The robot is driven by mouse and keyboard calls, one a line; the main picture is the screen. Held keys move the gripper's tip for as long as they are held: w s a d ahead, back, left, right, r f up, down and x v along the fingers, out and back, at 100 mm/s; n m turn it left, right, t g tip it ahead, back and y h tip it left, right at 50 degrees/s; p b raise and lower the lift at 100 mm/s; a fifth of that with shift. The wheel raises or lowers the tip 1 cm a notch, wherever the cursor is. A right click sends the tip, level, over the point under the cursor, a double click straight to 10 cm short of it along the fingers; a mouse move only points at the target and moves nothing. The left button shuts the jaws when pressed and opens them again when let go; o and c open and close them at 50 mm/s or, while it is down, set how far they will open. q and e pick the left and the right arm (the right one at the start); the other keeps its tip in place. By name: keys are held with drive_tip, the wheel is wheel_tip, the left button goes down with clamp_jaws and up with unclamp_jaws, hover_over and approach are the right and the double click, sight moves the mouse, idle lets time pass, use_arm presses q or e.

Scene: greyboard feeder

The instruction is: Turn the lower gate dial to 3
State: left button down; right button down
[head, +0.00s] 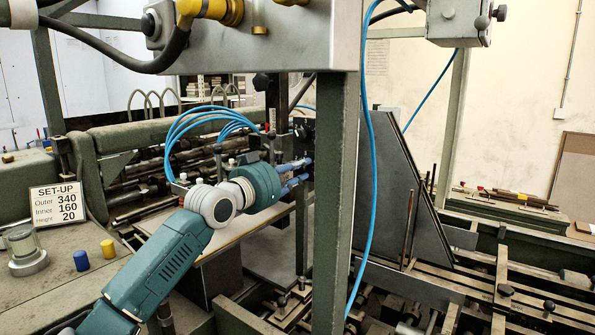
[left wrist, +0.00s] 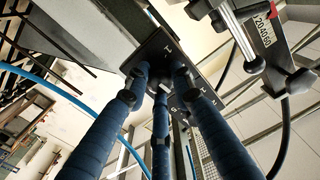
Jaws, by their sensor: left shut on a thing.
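In the left wrist view, the blue fingers (left wrist: 160,84) close together in front of a black dial plate (left wrist: 153,47) with small white marks. They are shut on what seems to be the dial's knob, which the fingers hide. The dial's setting cannot be read. In the head view I cannot make out the dial face. My right gripper is not in view.
A green post (head: 336,200) stands just right of my gripper. Blue hoses (head: 368,200) hang beside it. A set-up sign (head: 57,204) reads Outer 340, Inner 160, Height 20.

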use_arm(q)
drive_tip(key=shift+m, duration=0.4)
drive_tip(key=c, duration=1.5)
unclamp_jaws()
drive_tip(key=shift+o, duration=0.2)
drive_tip(key=v, duration=1.2)
